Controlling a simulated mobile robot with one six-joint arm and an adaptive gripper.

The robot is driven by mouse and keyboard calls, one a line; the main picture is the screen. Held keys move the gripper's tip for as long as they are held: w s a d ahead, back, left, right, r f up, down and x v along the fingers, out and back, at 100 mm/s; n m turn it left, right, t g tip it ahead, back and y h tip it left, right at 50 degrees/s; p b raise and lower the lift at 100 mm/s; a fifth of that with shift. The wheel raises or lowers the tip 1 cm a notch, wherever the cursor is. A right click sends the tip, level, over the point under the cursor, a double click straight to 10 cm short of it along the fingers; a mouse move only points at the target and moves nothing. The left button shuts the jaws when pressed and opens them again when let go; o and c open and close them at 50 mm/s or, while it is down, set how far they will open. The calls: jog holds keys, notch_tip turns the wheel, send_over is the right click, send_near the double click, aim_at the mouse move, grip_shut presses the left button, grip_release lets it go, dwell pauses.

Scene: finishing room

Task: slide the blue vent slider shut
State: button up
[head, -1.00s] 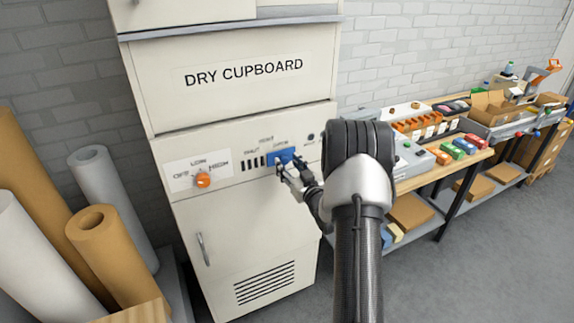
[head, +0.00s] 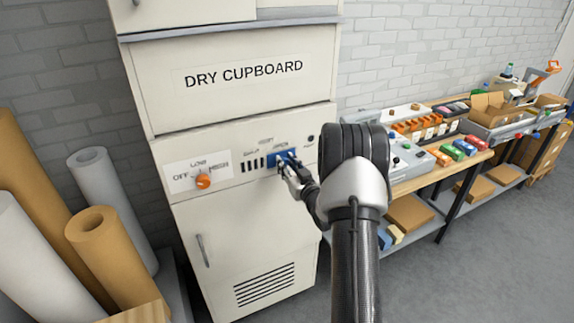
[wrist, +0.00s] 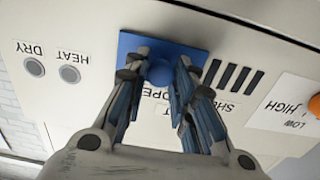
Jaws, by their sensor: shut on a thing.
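The blue vent slider (head: 272,160) sits on the panel of the cream dry cupboard, at the right of a row of dark vent slots (head: 252,163), under the OPEN lettering. In the wrist view the slider plate (wrist: 134,42) carries a round blue knob (wrist: 160,72). The dark vent slots (wrist: 228,77) show uncovered beside the plate, on the SHUT side. My gripper (head: 286,164) is at the slider; in the wrist view its fingers (wrist: 158,78) are closed around the knob. The fingers partly hide the plate and the lettering.
An orange dial (head: 203,181) with OFF, LOW and HIGH marks is left of the vent. A door handle (head: 202,250) is below it. Rolls (head: 100,235) stand at the left. A bench (head: 420,178) with boxes and controls is at the right.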

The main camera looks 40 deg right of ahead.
grip_shut()
jog(key=shift+a, duration=0.1)
jog(key=a+b, duration=0.1)
jog(key=a, duration=0.2)
jog(key=w+a+b, duration=0.1)
jog(key=a+b, duration=0.1)
jog(key=a, duration=0.1)
jog(key=w+a+b, duration=0.1)
jog(key=a, duration=0.3)
jog(key=shift+w, duration=0.25)
jog(key=o, duration=0.8)
grip_release()
jog(key=shift+a, duration=0.1)
jog(key=shift+o, duration=0.2)
jog(key=shift+s, duration=0.1)
